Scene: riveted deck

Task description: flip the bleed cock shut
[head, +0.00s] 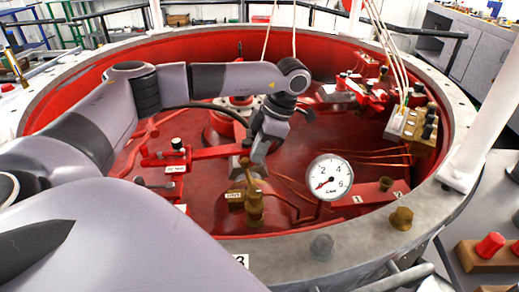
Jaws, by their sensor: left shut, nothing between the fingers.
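A brass cock (254,207) stands on the red floor of the round well, near its front wall, with a small brass label plate (234,196) to its left. Its narrow upper part rises toward my left gripper (248,168), which reaches down over it from above. The gripper is shut with nothing between its fingers. Its tips are close to the top of the cock; I cannot tell whether they touch it. The gripper partly covers the view behind the cock. My right gripper does not show.
A white dial gauge (331,177) stands just right of the cock. Red blocks with black knobs (178,144) lie to the left. A brass fitting (401,218) sits on the grey riveted rim (350,243). Thin ropes hang at the right.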

